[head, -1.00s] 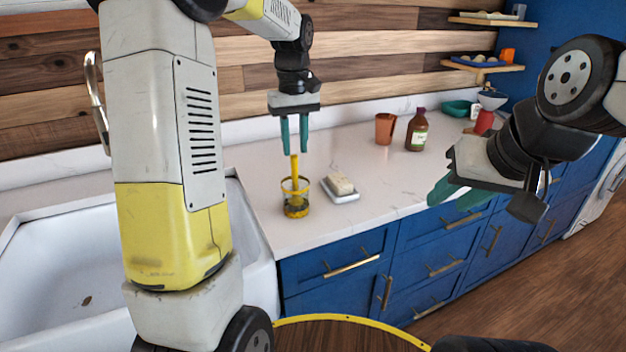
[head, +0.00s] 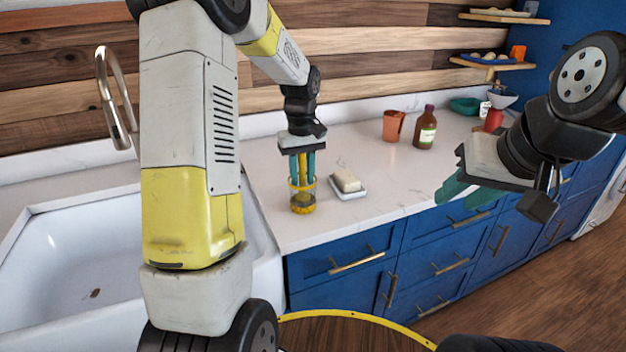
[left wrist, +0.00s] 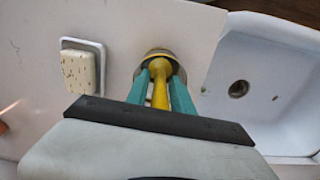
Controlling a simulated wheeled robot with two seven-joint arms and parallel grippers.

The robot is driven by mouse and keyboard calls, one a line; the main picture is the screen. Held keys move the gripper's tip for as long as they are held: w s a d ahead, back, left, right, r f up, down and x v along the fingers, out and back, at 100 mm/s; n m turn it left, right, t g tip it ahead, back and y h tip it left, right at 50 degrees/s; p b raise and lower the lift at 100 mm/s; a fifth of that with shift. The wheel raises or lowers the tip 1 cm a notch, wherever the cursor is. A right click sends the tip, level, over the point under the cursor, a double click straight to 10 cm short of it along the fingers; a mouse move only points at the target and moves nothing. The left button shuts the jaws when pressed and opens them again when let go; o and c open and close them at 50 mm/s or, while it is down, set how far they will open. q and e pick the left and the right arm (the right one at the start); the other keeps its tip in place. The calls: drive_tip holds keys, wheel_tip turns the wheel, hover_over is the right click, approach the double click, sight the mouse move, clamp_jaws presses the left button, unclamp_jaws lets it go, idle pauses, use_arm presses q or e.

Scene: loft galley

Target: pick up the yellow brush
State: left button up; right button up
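The yellow brush (head: 302,168) stands upright in a yellow-rimmed glass holder (head: 302,206) near the counter's front edge, beside the sink. My left gripper (head: 302,178) points down over the holder, its teal fingers on either side of the brush handle. In the left wrist view the yellow handle (left wrist: 160,95) lies between the two fingers (left wrist: 160,80), with small gaps showing, so the gripper looks open. The fingertips are at the holder's mouth, and the brush's lower end is inside the holder. My right gripper (head: 458,191) is raised, open and empty, in front of the counter at right.
A soap bar on a white dish (head: 350,193) sits just right of the holder. An orange cup (head: 393,125) and a brown bottle (head: 425,130) stand further back. The white sink (head: 60,250) is at left. The counter between is clear.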

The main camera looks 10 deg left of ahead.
use_arm(q)
clamp_jaws()
drive_tip(key=shift+r, duration=0.2)
